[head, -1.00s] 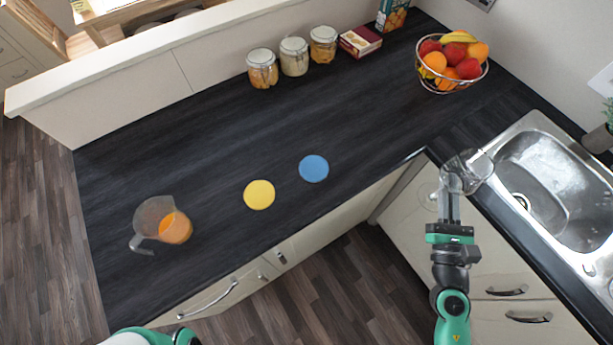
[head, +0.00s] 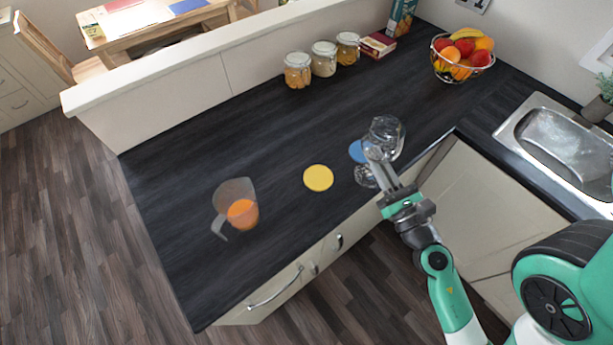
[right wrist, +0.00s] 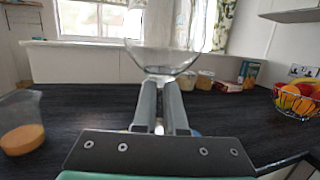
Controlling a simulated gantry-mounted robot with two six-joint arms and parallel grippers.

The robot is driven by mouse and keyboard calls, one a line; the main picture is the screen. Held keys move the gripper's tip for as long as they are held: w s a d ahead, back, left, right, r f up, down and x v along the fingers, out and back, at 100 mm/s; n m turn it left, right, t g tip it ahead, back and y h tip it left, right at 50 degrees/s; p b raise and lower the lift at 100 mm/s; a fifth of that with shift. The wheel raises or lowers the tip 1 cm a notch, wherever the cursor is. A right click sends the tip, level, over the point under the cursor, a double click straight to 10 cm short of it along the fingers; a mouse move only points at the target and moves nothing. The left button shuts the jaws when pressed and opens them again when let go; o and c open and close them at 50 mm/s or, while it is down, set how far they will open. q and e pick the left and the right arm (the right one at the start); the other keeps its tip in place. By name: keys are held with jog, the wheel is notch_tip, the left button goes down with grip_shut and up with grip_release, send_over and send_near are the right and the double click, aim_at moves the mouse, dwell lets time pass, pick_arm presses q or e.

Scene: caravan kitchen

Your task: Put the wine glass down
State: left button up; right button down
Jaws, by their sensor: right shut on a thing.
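The clear wine glass (head: 386,134) is in my right gripper (head: 378,158), near the counter's front edge in the head view. The gripper is shut on it below the bowl. In the right wrist view the glass bowl (right wrist: 165,52) stands above the fingers (right wrist: 158,90). The glass looks upright or slightly tilted; I cannot tell whether its foot touches the counter. A blue coaster (head: 356,151) lies partly hidden behind the glass. A yellow coaster (head: 318,178) lies to its left, uncovered. My left gripper is out of view.
A jug with orange liquid (head: 238,208) stands on the counter (head: 200,150) at left. Several things line the back: lidded jars (head: 298,70), a red box (head: 378,45), and a fruit basket (head: 462,66) at right. A sink (head: 570,140) is at far right.

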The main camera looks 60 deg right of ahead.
jog(key=shift+w+d+f+b, duration=0.3)
jog(key=shift+w+f+b, duration=0.3)
jog(key=shift+w+f, duration=1.6)
jog(key=shift+w+d+f+b, duration=0.25)
jog(key=shift+w+f+b, duration=0.4)
jog(key=shift+w+f, duration=1.55)
jog(key=shift+w+d+f+b, duration=0.3)
jog(key=shift+w+f+b, duration=0.3)
jog(key=shift+w+f, duration=1.55)
jog(key=shift+w+r, duration=0.15)
jog(key=shift+w, duration=0.05)
jog(key=c, duration=1)
grip_release()
